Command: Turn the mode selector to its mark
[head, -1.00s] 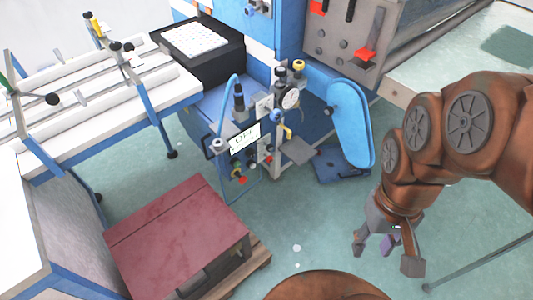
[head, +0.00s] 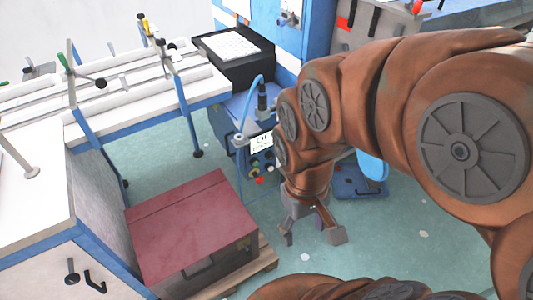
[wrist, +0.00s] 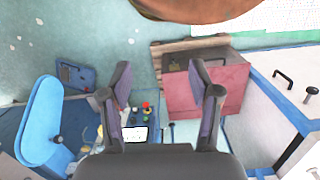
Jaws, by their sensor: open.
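The control panel has a lit white display (head: 262,142), which also shows in the wrist view (wrist: 134,134). Below the display in the head view are small coloured controls, including a red knob (head: 259,180). In the wrist view, a red knob (wrist: 146,105) and a green one (wrist: 147,114) sit beside the display. I cannot tell which control is the mode selector, and its mark is too small to see. My gripper (head: 311,236) is open and empty, in front of and lower right of the panel in the head view. Its spread fingers (wrist: 159,70) also show in the wrist view.
A dark red box (head: 190,225) stands on a wooden pallet (head: 262,258) left of my gripper. A white table with rails (head: 110,112) and a black tray (head: 240,68) lie behind. My arm hides much of the machine. Green floor is clear around my gripper.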

